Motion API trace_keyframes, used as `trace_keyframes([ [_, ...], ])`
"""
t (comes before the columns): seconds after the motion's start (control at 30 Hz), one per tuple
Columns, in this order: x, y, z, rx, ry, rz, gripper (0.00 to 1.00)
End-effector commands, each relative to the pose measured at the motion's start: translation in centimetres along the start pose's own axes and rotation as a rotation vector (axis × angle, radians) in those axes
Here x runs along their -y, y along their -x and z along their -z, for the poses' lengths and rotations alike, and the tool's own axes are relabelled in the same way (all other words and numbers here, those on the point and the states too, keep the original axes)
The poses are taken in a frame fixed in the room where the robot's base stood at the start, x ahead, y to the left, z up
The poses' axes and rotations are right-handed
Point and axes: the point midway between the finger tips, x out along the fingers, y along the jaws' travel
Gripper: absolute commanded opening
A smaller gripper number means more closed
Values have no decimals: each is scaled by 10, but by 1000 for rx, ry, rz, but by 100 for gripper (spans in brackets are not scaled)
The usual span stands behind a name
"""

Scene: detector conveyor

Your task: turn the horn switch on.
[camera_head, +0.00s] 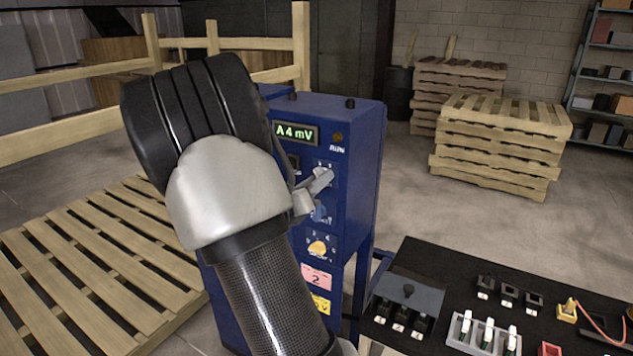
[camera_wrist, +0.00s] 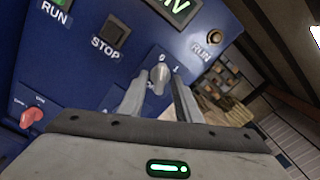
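The blue cabinet (camera_head: 357,165) stands behind my arm. In the wrist view a grey rotary knob (camera_wrist: 159,78) marked 0 and 1 sits on its face; its handle seems to lie toward the 0, though this is hard to judge. No horn label is readable. My gripper (camera_wrist: 160,82) is at this knob, one finger on each side, with small gaps seeming to show beside the handle. In the head view my gripper (camera_head: 318,183) is at the upper part of the panel and covers much of the knob.
A blue knob (camera_head: 319,212) and a yellow knob (camera_head: 317,248) sit below. The wrist view shows a STOP button (camera_wrist: 111,42) and a red knob (camera_wrist: 32,118). A dark bench (camera_head: 440,262) with switches stands at right. Pallets (camera_head: 500,150) stand behind; floor between is free.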

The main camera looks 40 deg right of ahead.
Motion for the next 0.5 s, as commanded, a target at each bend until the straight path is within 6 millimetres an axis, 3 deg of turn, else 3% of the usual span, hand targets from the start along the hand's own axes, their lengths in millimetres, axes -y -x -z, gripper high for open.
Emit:
trace_keyframes([
  [0.13, 0, 0, 0, 0, 0, 0, 30],
  [0.3, 0, 0, 0, 0, 0, 0, 4],
  [0.5, -1, 0, 1, 0, -12, 0, 4],
])
